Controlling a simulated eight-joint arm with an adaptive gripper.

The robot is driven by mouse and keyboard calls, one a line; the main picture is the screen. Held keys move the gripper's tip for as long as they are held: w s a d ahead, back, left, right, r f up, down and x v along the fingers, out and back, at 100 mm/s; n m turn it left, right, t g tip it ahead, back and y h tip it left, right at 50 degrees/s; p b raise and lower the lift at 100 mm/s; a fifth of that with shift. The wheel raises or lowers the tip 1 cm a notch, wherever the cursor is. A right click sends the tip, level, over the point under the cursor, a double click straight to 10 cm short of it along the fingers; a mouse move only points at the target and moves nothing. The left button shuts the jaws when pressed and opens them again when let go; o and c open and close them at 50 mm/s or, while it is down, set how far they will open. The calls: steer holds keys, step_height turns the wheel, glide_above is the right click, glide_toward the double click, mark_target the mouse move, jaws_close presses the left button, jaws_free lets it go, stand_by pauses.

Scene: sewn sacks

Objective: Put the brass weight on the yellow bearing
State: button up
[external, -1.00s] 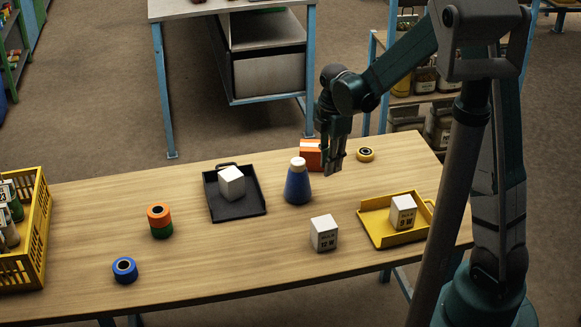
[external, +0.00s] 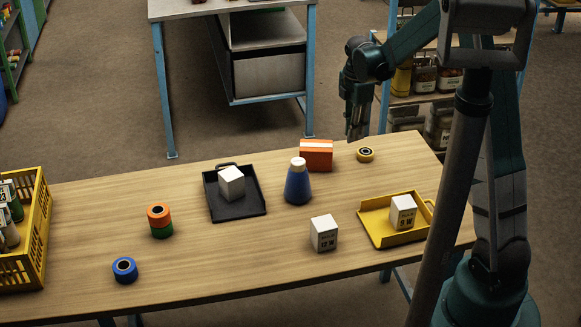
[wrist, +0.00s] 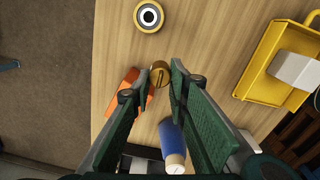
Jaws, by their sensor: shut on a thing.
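The yellow bearing (external: 365,154), a ring with a dark centre, lies flat near the table's far right corner. It also shows in the wrist view (wrist: 139,23) at the top. My gripper (external: 355,138) is just left of the bearing in the external view and above the table. In the wrist view the brass weight (wrist: 160,73), a small round slotted piece, sits between my fingertips (wrist: 161,82), and the gripper is shut on it. The bearing lies beyond the weight, apart from it. In the external view the weight is not clearly visible between the fingers.
An orange and white box (external: 316,157) and a blue bottle-shaped thing (external: 298,186) stand left of the gripper. A yellow tray (external: 383,237) and a black tray (external: 250,209) each hold a white block. Another white block (external: 323,234) stands in front. Bare wood surrounds the bearing.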

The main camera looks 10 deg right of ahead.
glide_above(364, 152)
steer(key=shift+r+m, duration=0.3)
steer(key=shift+r, duration=0.15)
steer(key=shift+f, duration=3.15)
steer(key=shift+f+b, duration=0.3)
steer(key=shift+f, duration=1.55)
steer(key=shift+f, duration=0.2)
steer(key=o, duration=0.9)
steer(key=shift+o, duration=0.2)
